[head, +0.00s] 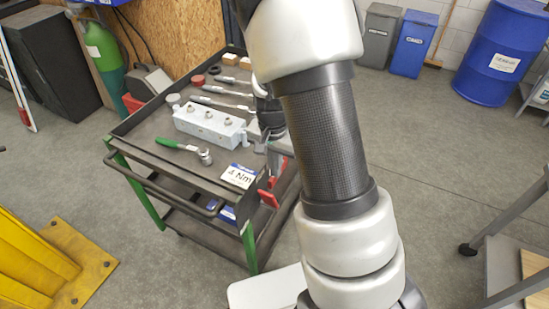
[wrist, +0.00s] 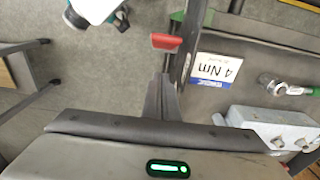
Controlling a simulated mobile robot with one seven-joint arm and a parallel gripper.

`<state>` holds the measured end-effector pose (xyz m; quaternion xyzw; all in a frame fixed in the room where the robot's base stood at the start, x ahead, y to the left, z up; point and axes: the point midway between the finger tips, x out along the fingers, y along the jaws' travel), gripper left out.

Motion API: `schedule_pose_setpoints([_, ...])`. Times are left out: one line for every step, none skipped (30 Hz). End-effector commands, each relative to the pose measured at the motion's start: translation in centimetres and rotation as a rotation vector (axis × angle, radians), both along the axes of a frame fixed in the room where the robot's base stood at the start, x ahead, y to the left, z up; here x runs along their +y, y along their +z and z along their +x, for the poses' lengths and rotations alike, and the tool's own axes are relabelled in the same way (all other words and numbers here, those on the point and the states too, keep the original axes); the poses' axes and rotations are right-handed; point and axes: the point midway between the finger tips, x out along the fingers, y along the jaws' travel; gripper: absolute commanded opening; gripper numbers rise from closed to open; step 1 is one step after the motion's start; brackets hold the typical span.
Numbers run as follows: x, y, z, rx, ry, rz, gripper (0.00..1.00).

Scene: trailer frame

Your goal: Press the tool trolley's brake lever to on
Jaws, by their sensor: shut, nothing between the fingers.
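The tool trolley (head: 150,160) is dark grey with green legs and stands left of my arm. Its brake lever shows as a red piece (head: 268,198) at the trolley's near right corner, below the "4 Nm" card. In the wrist view a red pad, seemingly the lever (wrist: 166,42), sits beside the trolley's edge, just beyond my fingertips. My gripper (wrist: 164,82) is shut and empty, with a small gap in the picture between its tips and the red pad. I cannot tell the depth of that gap. In the head view my arm partly hides the gripper.
On the trolley top lie a metal block (head: 210,125), a green-handled ratchet (head: 180,145), the "4 Nm" card (head: 239,176) and several tools. A yellow frame (head: 45,265) stands at lower left and a grey bench (head: 515,235) at right. Open floor lies right of the trolley.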

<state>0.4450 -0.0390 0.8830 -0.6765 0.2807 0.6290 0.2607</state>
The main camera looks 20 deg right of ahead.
Motion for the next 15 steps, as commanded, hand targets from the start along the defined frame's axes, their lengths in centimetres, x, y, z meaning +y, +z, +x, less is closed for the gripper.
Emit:
schedule_pose_setpoints([-0.1, -1.3, 0.0, 0.004, 0.0, -0.001, 0.0])
schedule_pose_setpoints([0.1, -1.6, -0.2, 0.003, 0.002, 0.0, 0.0])
schedule_pose_setpoints([0.8, -1.5, -0.7, 0.002, 0.004, 0.001, 0.0])
schedule_pose_setpoints([1.1, -1.6, -1.0, 0.0, 0.004, 0.001, 0.0])
schedule_pose_setpoints([1.4, -1.7, -1.4, 0.001, 0.004, 0.001, 0.0])
schedule_pose_setpoints([1.7, -1.9, -1.7, 0.001, 0.003, 0.001, 0.0])
schedule_pose_setpoints([1.9, -2.0, -1.9, 0.0, 0.003, 0.0, 0.0])
schedule_pose_setpoints([2.1, -2.0, -2.0, 0.0, 0.003, 0.0, 0.0])
schedule_pose_setpoints([2.3, -2.1, -2.3, 0.0, 0.003, 0.0, 0.0])
schedule_pose_setpoints([2.4, -2.2, -2.4, 0.0, 0.002, 0.0, 0.0])
schedule_pose_setpoints([2.5, -2.2, -2.5, 0.0, 0.001, 0.0, 0.0])
schedule_pose_setpoints([2.6, -2.3, -2.6, 0.0, 0.001, 0.0, 0.0])
schedule_pose_setpoints([2.6, -2.3, -2.6, 0.0, 0.0, 0.0, 0.0])
schedule_pose_setpoints([2.6, -2.3, -2.6, 0.0, 0.0, 0.0, 0.0])
schedule_pose_setpoints([2.6, -2.3, -2.6, -0.001, 0.0, -0.001, 0.0])
